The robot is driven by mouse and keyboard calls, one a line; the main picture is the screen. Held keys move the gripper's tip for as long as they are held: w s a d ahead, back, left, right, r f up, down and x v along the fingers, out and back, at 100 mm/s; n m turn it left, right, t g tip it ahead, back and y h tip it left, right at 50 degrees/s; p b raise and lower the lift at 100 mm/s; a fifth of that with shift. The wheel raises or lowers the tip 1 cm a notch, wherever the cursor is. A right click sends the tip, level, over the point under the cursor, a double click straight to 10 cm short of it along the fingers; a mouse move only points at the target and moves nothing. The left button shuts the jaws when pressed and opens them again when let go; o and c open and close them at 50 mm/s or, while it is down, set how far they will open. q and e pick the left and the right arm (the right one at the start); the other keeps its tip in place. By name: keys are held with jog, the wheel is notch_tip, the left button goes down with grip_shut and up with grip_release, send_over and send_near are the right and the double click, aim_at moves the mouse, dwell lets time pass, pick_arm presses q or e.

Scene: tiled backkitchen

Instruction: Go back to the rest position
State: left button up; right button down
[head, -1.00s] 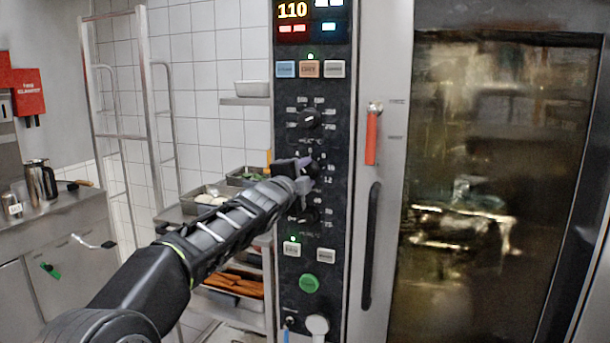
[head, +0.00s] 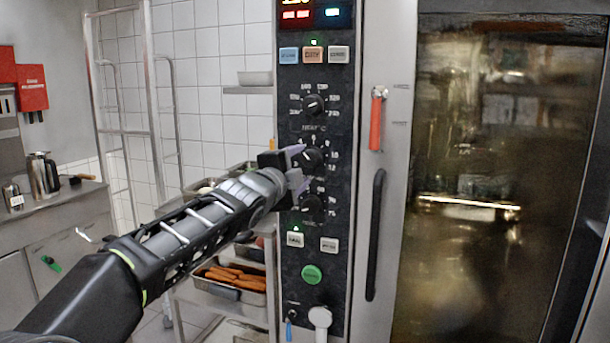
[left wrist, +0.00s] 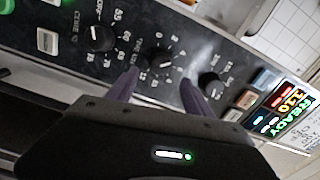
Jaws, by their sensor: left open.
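My left gripper (head: 298,168) is in front of the oven's control panel (head: 290,258), at the height of the middle knob (head: 312,158). In the left wrist view its two purple-grey fingers (left wrist: 160,88) are open, one to each side of the middle knob (left wrist: 161,61). I cannot tell whether they touch it. An upper knob (head: 313,105) and a lower knob (head: 312,207) are also on the panel. The display in the left wrist view (left wrist: 288,104) is lit and reads READY and 110. My right gripper is not in view.
The oven's glass door (head: 480,250) is at the right, with a dark handle (head: 375,235) and a red-handled lever (head: 376,120). A trolley with a tray of orange-brown food (head: 235,280) stands left of the panel. A steel counter (head: 60,215) with jugs is far left.

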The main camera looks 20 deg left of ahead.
pick_arm(q)
jog(key=shift+s, duration=0.75)
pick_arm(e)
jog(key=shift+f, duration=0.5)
